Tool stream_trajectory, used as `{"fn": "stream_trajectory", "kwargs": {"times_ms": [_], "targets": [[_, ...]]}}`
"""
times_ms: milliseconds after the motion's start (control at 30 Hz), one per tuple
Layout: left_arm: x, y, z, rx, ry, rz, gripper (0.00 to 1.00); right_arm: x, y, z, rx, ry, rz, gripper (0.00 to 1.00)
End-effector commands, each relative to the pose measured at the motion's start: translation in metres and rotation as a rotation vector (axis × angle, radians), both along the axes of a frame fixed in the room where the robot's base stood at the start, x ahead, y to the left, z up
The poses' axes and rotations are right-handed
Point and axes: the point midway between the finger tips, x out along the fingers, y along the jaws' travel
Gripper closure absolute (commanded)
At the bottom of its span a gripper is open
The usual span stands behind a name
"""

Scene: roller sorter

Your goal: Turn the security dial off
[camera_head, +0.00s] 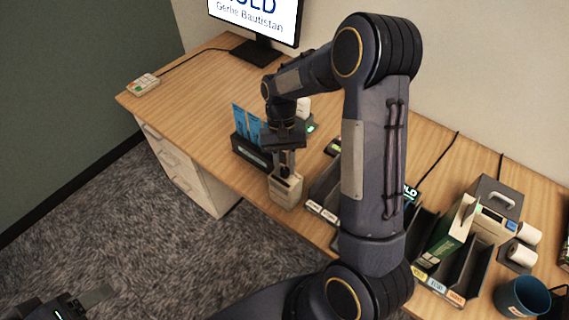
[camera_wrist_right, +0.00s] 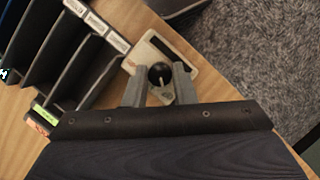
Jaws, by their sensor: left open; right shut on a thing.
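The security dial is a black round knob (camera_wrist_right: 161,75) on a small beige box (camera_head: 286,190) near the front edge of the desk. My right gripper (camera_head: 285,160) points down over the box, and its two fingers are shut on the knob, one on each side. In the right wrist view the gripper (camera_wrist_right: 160,88) shows the knob between the fingertips, with a pale line on the knob's face. The box has a dark slot on its face. My left gripper (camera_head: 98,298) is at the lower left of the head view, open and empty, away from the desk.
A black holder (camera_head: 250,152) with blue cards stands just left of the box. Black sorter trays (camera_wrist_right: 62,50) with labels stand close on its other side. A monitor (camera_head: 258,20), a card terminal (camera_head: 143,84), a label printer (camera_head: 492,215) and a blue mug (camera_head: 522,297) are farther off.

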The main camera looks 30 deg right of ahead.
Motion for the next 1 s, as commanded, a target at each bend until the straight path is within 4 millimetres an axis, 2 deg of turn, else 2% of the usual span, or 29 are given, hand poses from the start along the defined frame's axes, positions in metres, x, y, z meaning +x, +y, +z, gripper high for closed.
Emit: {"fn": "stream_trajectory", "kwargs": {"times_ms": [200, 233, 400, 733, 1000], "targets": [[0.0, 0.0, 0.0, 0.0, 0.0, 0.0, 0.41, 0.001, 0.0, 0.001, 0.0, -0.002, 0.001, 0.99], [0.0, 0.0, 0.0, 0.0, 0.0, 0.0, 0.41, 0.001, 0.0, 0.001, 0.0, -0.002, 0.001, 0.75], [0.0, 0.0, 0.0, 0.0, 0.0, 0.0, 0.41, 0.001, 0.0, 0.0, -0.001, -0.002, 0.0, 0.54], [0.0, 0.0, -0.001, 0.0, 0.0, 0.0, 0.41, 0.002, -0.001, 0.004, 0.0, -0.003, 0.0, 0.54], [0.0, 0.0, -0.005, 0.0, 0.0, 0.0, 0.41, 0.018, -0.007, 0.042, -0.001, -0.007, -0.001, 0.54]]}}
